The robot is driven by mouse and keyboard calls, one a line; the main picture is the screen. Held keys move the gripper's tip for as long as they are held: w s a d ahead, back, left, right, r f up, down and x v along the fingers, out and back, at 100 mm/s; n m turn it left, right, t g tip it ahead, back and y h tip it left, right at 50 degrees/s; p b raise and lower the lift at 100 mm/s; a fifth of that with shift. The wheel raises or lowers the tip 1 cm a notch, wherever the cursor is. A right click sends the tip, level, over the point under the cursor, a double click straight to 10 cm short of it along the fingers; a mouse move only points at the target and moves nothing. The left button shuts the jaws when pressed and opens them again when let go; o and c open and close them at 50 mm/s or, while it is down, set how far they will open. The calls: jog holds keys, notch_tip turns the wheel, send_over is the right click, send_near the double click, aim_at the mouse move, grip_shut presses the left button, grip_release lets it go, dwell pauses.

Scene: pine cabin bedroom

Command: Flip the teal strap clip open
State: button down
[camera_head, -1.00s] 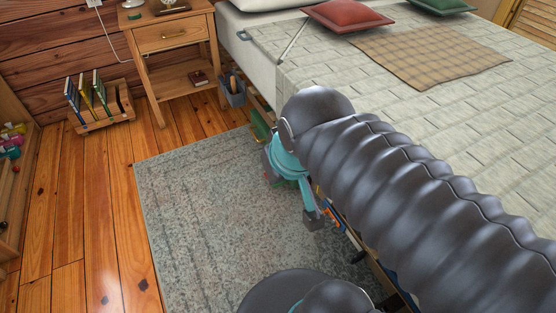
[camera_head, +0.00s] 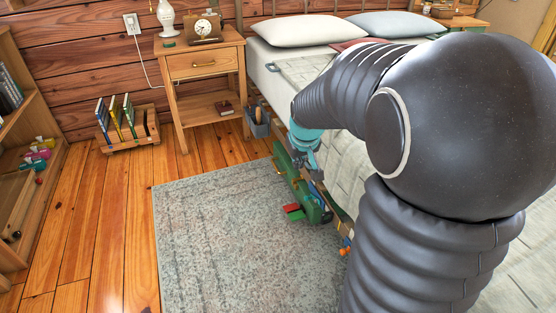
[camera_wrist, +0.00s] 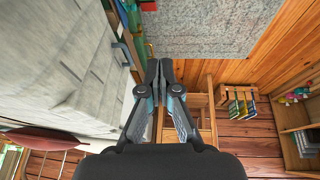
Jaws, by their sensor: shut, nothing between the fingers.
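The strap clip is a small grey-teal loop (camera_head: 271,67) at the side edge of the bed, near the pillow end. In the head view my gripper (camera_head: 311,163) hangs beside the bed, below and right of the clip, partly hidden by my arm.
The nightstand (camera_head: 201,67) carries a clock and lamp. A grey caddy (camera_head: 257,124) hangs at the bed's side. A book rack (camera_head: 128,130) stands on the floor. The rug (camera_head: 235,250) is clear.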

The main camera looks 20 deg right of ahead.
jog(key=b, duration=0.3)
send_over(307, 197)
jog(key=s+a, duration=0.2)
jog(key=s, duration=0.3)
notch_tip(307, 197, down, 18)
jog(key=shift+s+r+g, duration=0.25)
jog(key=shift+g, duration=0.05)
jog(key=b+x, duration=0.1)
jog(key=x, duration=1.3)
jog(key=shift+d, duration=0.15)
jog(key=shift+p, duration=0.35)
